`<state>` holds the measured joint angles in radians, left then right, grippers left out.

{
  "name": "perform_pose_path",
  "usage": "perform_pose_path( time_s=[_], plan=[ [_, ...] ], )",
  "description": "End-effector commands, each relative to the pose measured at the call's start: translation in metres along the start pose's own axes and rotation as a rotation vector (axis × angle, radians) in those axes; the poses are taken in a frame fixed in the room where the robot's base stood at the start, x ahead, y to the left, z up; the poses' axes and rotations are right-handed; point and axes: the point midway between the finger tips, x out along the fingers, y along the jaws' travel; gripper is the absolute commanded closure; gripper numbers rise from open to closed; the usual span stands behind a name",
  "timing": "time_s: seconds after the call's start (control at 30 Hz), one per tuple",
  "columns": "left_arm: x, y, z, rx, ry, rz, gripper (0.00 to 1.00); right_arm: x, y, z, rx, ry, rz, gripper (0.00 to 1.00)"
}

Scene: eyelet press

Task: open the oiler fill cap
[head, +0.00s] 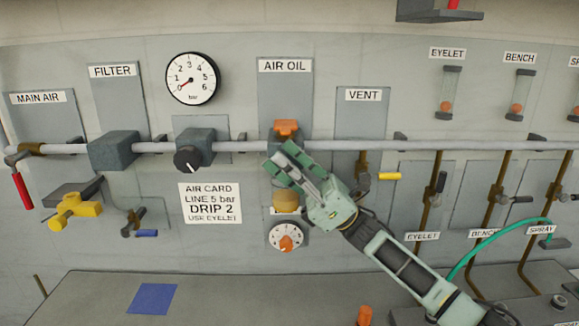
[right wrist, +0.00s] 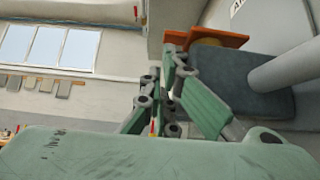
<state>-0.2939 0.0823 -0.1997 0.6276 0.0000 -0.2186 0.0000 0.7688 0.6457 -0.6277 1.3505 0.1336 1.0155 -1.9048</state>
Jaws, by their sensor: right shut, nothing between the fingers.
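The oiler under the AIR OIL label has an orange fill cap (head: 287,127) on top of a dark body and an amber bowl (head: 286,200) below. In the right wrist view the orange cap (right wrist: 228,40) sits above the dark oiler body (right wrist: 245,88), with a yellowish round part under it. My right gripper (head: 277,166) is shut and empty, in front of the oiler and hiding much of its body. In the right wrist view its fingertips (right wrist: 172,52) are close to the cap's left edge; I cannot tell whether they touch. My left gripper is not in view.
A grey pipe (head: 360,146) runs across the panel beside the oiler. The regulator knob (head: 187,159) is to the left, the drip dial (head: 287,237) below, and the vent valve's yellow handle (head: 389,176) to the right. A bench (head: 220,300) lies below.

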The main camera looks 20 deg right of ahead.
Motion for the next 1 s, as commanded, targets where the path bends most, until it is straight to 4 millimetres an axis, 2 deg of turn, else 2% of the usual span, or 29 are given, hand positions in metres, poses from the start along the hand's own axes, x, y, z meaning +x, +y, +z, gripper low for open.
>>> perform_pose_path(
  time_s=[0.4, 1.0],
  plan=[
    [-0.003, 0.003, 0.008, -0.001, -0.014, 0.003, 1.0, 0.003, 0.0, 0.003, 0.0, 0.0, -0.001, 1.0],
    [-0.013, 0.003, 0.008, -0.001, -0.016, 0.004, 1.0, 0.009, 0.004, 0.01, 0.061, 0.0, -0.064, 1.0]
  ],
)
